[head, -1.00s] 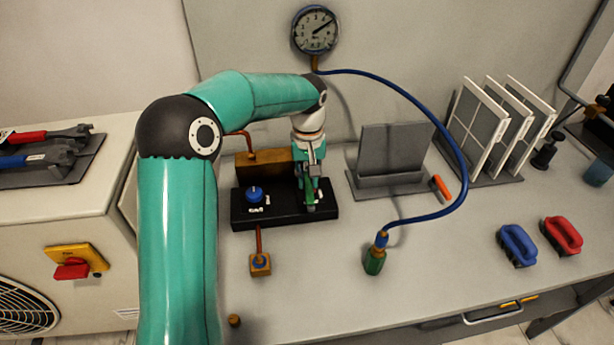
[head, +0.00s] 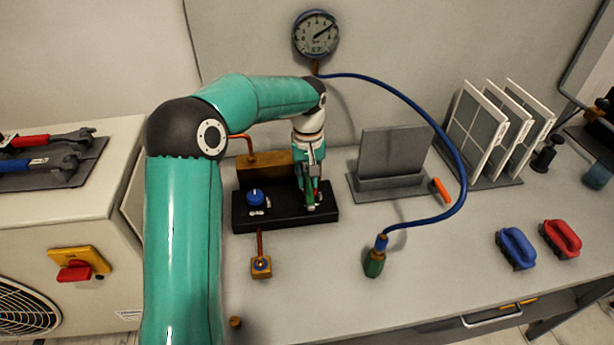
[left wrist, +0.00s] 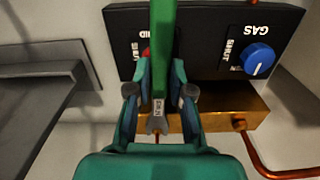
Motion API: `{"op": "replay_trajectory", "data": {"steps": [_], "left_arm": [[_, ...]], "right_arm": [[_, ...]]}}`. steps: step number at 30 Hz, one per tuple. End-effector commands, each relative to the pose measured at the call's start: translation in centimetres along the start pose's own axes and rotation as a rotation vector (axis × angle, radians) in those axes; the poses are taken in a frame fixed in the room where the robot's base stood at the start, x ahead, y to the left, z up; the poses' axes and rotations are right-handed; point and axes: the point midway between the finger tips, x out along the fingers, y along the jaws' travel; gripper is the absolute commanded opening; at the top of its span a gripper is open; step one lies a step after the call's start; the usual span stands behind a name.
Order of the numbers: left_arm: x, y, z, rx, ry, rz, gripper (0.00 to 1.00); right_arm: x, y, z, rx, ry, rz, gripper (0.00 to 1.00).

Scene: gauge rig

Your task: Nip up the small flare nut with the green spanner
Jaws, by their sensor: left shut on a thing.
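The green spanner (left wrist: 163,30) is gripped by my left gripper (left wrist: 160,90), whose fingers close on it from both sides. In the left wrist view its open-ended jaw (left wrist: 157,125) overlaps the front of a brass block (left wrist: 215,108). In the head view my left gripper (head: 311,178) points down at the right part of the black valve panel (head: 285,216), with the spanner (head: 308,198) in front of it. I cannot make out the small flare nut for certain; the spanner and gripper hide part of the brass block. My right gripper is not in view.
The panel has a blue knob (head: 255,196) and a partly hidden red knob (left wrist: 147,52). A copper pipe (left wrist: 250,150) leaves the block. A grey stand (head: 392,160) is to the right. A blue hose (head: 462,170) curves from the gauge (head: 316,35) to a green-ended fitting (head: 375,262).

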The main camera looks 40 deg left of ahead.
Motion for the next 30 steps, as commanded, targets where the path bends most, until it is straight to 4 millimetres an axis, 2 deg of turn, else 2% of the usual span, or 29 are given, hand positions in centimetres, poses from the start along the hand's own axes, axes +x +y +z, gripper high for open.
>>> {"op": "replay_trajectory", "data": {"steps": [11, 30], "left_arm": [[-0.1, -0.1, 0.0, 0.007, 0.001, 0.001, 0.00], [-0.1, -2.4, -0.3, 0.206, 0.000, 0.001, 0.00]], "right_arm": [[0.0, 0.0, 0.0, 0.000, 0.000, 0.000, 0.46], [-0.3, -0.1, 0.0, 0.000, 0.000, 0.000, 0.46]]}}
